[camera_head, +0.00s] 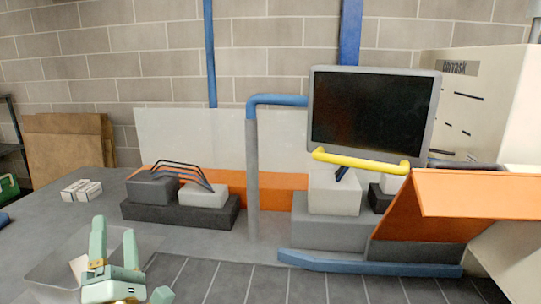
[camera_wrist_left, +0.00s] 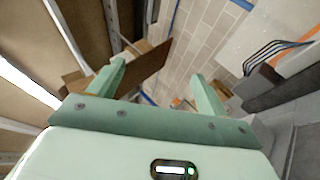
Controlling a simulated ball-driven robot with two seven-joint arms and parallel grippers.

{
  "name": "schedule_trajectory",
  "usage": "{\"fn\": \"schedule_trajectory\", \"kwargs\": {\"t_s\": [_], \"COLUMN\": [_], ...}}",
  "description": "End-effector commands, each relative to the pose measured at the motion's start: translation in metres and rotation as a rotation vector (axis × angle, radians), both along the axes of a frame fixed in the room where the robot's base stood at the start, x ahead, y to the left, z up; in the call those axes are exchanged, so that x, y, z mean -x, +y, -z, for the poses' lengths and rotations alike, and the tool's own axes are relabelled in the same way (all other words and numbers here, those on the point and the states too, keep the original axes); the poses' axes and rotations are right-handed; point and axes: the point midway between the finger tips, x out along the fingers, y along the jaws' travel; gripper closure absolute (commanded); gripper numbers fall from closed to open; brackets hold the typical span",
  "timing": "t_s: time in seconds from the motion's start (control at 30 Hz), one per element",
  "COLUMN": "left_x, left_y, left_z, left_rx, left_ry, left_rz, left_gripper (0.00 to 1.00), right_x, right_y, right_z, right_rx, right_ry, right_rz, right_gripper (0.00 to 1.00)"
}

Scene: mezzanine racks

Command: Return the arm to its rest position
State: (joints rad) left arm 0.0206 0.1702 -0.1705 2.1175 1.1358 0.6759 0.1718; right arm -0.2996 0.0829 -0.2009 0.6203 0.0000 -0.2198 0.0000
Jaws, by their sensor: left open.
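My left gripper (camera_head: 115,240) is pale green and shows at the lower left of the head view, fingers pointing up and apart. It is open, with nothing between its fingers. In the left wrist view the two green fingers (camera_wrist_left: 156,75) are spread wide with only distant background between them. The gripper is in front of a grey open bin (camera_head: 45,272), overlapping its right part in the picture. A small light-coloured item (camera_head: 77,266) shows in the bin, partly hidden by the gripper. My right gripper is in neither view.
Small white boxes (camera_head: 82,190) lie on the grey worktop (camera_head: 110,212). A dark base with grey blocks and black cables (camera_head: 180,215) stands mid-left. A blue-grey post (camera_head: 252,180), a monitor (camera_head: 372,110), a yellow handle (camera_head: 360,161) and an orange panel (camera_head: 470,195) stand right.

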Motion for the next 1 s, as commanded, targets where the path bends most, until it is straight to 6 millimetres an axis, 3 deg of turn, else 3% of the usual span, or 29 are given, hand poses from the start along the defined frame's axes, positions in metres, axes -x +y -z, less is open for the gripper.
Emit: {"fn": "schedule_trajectory", "kwargs": {"t_s": [0.07,0.13,0.2,0.3,0.4,0.53,0.7,0.87,1.0], "left_x": [0.010,0.018,0.027,0.048,0.073,0.109,0.157,0.203,0.195], "left_y": [-0.045,-0.083,-0.112,-0.126,-0.113,-0.079,-0.029,0.016,0.001], "left_z": [0.011,0.034,0.072,0.138,0.193,0.240,0.269,0.274,0.336], "left_rx": [-0.353,-0.687,-1.019,-1.461,-1.810,-2.138,-2.444,-2.654,-2.623], "left_ry": [0.099,0.206,0.334,0.544,0.752,0.993,1.285,1.555,1.502], "left_rz": [0.032,0.057,0.081,0.118,0.156,0.203,0.274,0.351,0.464], "left_gripper": [0.23,0.23,0.23,0.23,0.23,0.23,0.23,0.23,0.23], "right_x": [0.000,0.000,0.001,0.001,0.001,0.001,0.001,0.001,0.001], "right_y": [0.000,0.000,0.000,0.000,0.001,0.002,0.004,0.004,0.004], "right_z": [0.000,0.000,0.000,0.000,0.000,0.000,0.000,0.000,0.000], "right_rx": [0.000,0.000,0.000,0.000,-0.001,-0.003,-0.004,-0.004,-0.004], "right_ry": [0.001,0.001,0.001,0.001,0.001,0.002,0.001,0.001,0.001], "right_rz": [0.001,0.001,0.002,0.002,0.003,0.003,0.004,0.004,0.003], "right_gripper": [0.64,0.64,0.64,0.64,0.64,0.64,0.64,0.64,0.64]}}
